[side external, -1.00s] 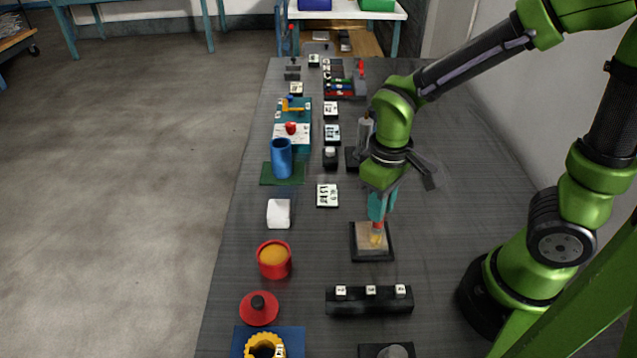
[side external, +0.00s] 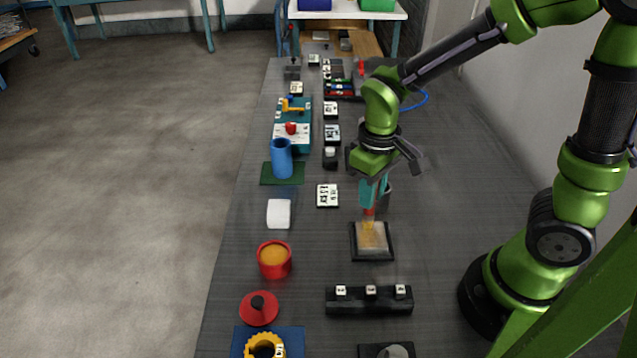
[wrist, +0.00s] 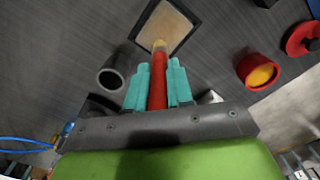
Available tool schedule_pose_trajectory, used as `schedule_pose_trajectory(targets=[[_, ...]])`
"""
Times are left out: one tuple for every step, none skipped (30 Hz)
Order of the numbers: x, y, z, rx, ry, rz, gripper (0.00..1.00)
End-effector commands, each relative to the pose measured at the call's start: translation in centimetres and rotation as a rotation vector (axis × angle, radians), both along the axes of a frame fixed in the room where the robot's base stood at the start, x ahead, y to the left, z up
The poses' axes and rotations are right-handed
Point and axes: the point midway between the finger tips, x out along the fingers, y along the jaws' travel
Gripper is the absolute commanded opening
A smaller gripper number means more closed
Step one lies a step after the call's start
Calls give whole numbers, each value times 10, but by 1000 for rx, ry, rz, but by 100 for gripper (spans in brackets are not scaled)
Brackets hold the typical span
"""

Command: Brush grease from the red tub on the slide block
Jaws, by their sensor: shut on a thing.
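My gripper (side external: 373,190) has teal fingers shut on a brush with a red handle (wrist: 158,82). The brush's pale yellow tip (wrist: 160,45) points at the slide block (wrist: 183,12), which has a beige top in a black frame. In the side view the brush (side external: 368,211) is at the far part of the slide block (side external: 373,253); I cannot tell whether the bristles touch it. Yellowish colour shows on the block's top near the tip. The red tub (side external: 273,270) stands open to the left with orange-yellow grease inside; it also shows in the wrist view (wrist: 250,75).
A red lid with a black knob (side external: 258,308) lies in front of the tub. A black rack with white tags (side external: 369,301) lies in front of the block. A white block (side external: 279,213) and a blue cup (side external: 282,160) stand left. A dark round holder (wrist: 111,79) is near my gripper.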

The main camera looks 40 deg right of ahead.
Motion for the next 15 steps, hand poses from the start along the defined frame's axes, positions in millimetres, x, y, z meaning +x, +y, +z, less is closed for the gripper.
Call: schedule_pose_trajectory(targets=[[3,-4,0,0,1,-4,0],[5,-6,0,0,1,-5,0],[8,-8,0,0,1,-4,0],[10,-10,0,0,1,-5,0],[12,-12,0,0,1,-5,0],[14,-15,0,0,1,-4,0],[12,-13,0,1,1,-1,0],[9,-9,0,1,0,1,0],[7,-6,0,1,0,3,0],[5,-4,0,1,0,3,0],[3,-3,0,0,0,2,0],[0,0,0,0,0,2,0],[-2,2,0,0,-1,2,0],[-4,4,0,0,-1,2,0],[-7,6,0,0,-1,2,0]])
